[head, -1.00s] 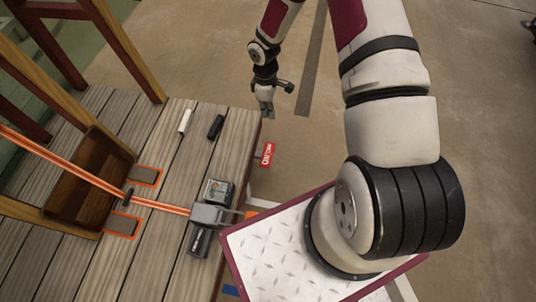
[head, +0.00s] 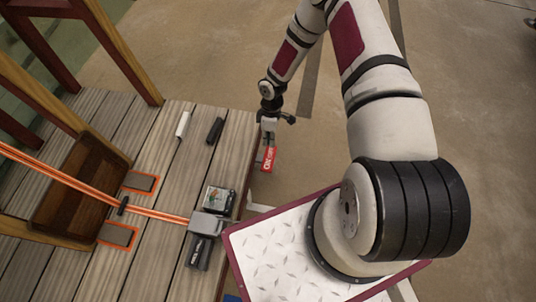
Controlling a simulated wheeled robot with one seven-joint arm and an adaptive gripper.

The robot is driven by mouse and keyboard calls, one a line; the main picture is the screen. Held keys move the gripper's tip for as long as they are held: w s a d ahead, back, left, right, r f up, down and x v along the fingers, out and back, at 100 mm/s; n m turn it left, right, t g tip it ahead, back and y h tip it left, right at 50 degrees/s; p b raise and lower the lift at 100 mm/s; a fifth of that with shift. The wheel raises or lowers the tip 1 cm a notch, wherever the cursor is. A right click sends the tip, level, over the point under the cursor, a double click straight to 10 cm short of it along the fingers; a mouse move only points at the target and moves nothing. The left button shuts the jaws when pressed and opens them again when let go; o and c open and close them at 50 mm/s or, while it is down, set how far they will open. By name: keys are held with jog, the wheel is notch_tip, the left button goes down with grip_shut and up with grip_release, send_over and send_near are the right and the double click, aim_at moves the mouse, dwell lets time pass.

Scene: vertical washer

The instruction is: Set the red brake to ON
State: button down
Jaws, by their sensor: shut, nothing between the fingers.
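A small red piece with white lettering (head: 269,159), which seems to be the red brake, sits just off the right edge of the wooden deck. The lettering is too small to read surely, so I cannot tell its setting. My gripper (head: 268,140) points down right above this red piece in the picture. Its fingers are shut and hold nothing. The fingertips overlap or nearly meet the top of the red piece; whether they touch it I cannot tell.
The wooden deck (head: 160,205) carries a white stick (head: 183,125), a black stick (head: 215,130) and a grey box-like device (head: 208,226). An orange strap (head: 155,214) runs across it past a wooden crate (head: 75,200). Open floor (head: 200,60) lies beyond.

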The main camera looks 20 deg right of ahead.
aim_at(266, 169)
jog(key=b+x, duration=0.4)
jog(key=x, duration=0.9)
jog(key=shift+f, duration=0.3)
jog(key=shift+s+a+f+b, duration=0.3)
jog(key=shift+s+f+b, duration=0.15)
jog(key=shift+b, duration=0.1)
jog(key=shift+s+a+f+b, duration=0.1)
jog(key=shift+f+b, duration=0.15)
jog(key=shift+b, duration=0.05)
jog(key=shift+s+a+f+b, duration=0.2)
jog(key=shift+s+f+b, duration=0.1)
jog(key=shift+f+b, duration=0.35)
dwell(0.3)
notch_tip(266, 169, up, 14)
jog(key=s+a+p, duration=0.1)
jog(key=s+p, duration=0.1)
jog(key=p, duration=0.3)
jog(key=shift+s+a+f, duration=0.2)
jog(key=shift+s+a, duration=0.1)
jog(key=shift+a, duration=0.1)
